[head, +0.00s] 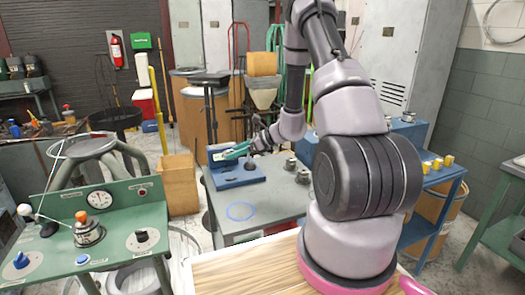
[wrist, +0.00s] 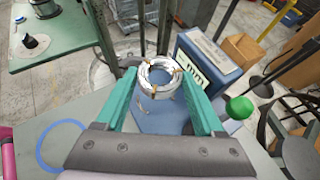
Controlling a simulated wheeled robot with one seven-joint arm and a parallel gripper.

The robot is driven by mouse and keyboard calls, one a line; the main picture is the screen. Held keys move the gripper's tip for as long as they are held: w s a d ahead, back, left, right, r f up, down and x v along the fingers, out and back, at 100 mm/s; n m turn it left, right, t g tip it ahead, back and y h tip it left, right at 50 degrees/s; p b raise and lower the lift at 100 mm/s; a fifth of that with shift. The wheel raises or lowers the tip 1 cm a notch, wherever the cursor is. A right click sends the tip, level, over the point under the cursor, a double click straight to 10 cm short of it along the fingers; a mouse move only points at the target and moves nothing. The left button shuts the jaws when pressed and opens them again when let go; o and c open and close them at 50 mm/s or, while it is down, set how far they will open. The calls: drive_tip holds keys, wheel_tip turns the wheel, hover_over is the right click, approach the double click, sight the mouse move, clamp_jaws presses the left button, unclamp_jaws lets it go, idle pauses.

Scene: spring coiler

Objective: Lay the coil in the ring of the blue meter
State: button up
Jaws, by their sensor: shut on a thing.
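My gripper (wrist: 157,76) is shut on the coil (wrist: 160,66), a shiny silver ring with small brass-coloured spots, held between the tips of the teal fingers. In the head view my gripper (head: 238,151) is over the blue meter (head: 222,182), and the coil cannot be made out there. In the wrist view the meter's upright box (wrist: 212,52), with a pale display, stands just beyond the coil. The meter's blue base (wrist: 158,119) shows below the coil and between the fingers. I cannot make out a ring on the base; the coil and fingers cover part of it.
A blue ring outline (head: 240,220) lies on the grey table (head: 270,200) in front of the meter. Small metal parts (head: 302,177) stand to the meter's right. A green knob (wrist: 238,107) is close to the right finger. A green bench (head: 120,215) is at left.

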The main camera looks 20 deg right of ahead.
drive_tip(key=shift+w+a, duration=0.2)
drive_tip(key=shift+a, duration=0.35)
drive_tip(key=shift+f, duration=0.25)
drive_tip(key=shift+w+f, duration=0.1)
drive_tip(key=shift+f, duration=2.2)
drive_tip(key=shift+f, duration=1.55)
